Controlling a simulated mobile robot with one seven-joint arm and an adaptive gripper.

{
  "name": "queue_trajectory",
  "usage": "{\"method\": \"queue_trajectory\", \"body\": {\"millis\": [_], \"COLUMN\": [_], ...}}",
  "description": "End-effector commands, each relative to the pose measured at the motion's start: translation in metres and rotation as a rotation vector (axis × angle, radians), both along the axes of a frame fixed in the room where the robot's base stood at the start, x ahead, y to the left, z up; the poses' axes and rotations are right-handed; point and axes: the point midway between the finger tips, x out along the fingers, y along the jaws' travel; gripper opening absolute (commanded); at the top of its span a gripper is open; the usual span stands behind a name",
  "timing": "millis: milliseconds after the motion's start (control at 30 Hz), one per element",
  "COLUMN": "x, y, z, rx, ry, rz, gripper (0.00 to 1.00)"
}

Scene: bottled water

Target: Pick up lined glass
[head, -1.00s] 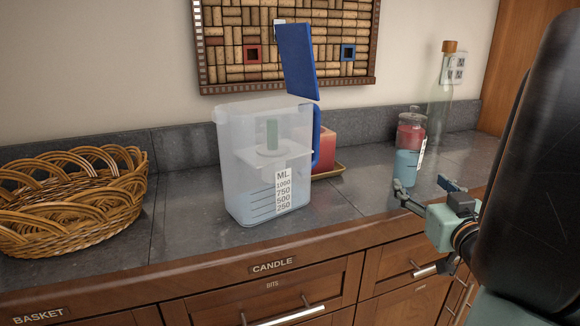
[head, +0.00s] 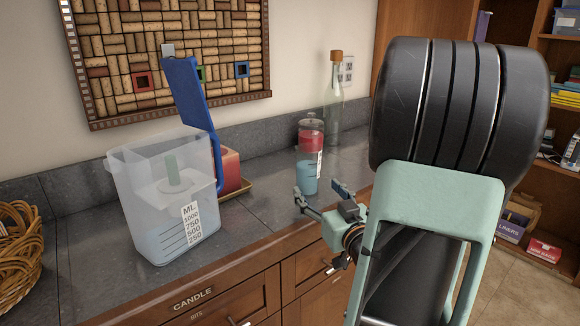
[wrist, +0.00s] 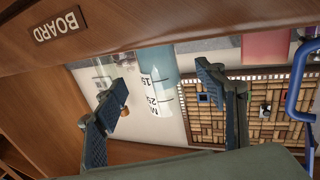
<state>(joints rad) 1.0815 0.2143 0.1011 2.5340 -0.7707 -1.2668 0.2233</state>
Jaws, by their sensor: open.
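The lined glass (head: 308,184) stands upright on the dark counter near its front edge. It is clear, with blue liquid low in it, dark lines and a white label. My gripper (head: 318,192) is open and empty in front of it, and appears apart from it. In the wrist view, which is upside down, the lined glass (wrist: 158,68) shows between and beyond the two open fingers of my gripper (wrist: 160,88). A stoppered red vessel (head: 312,130) overlaps the glass in the head view, so the boundary between them is unclear.
A clear measuring pitcher (head: 140,205) with a raised blue lid stands left on the counter, beside a red candle (head: 231,168) on a tray. A tall corked bottle (head: 334,105) is behind the glass. A wicker basket (head: 18,260) is far left. Wooden drawers (head: 310,285) front the counter.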

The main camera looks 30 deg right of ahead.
Motion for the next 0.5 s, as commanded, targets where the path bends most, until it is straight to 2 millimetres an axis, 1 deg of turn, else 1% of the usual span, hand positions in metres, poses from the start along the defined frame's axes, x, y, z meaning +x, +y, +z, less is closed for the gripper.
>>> {"method": "queue_trajectory", "body": {"millis": [33,100,167,367,500], "x": [0.001,0.015,0.021,0.033,0.053], "y": [0.0,-0.003,-0.005,-0.009,-0.017], "z": [0.003,-0.001,-0.001,-0.001,-0.001], "rx": [0.003,-0.002,-0.002,-0.002,-0.001], "ry": [0.003,0.0,0.001,0.001,0.0], "rz": [-0.001,0.002,0.001,0.0,0.001], "gripper": [0.65,0.65,0.65,0.65,0.65]}}
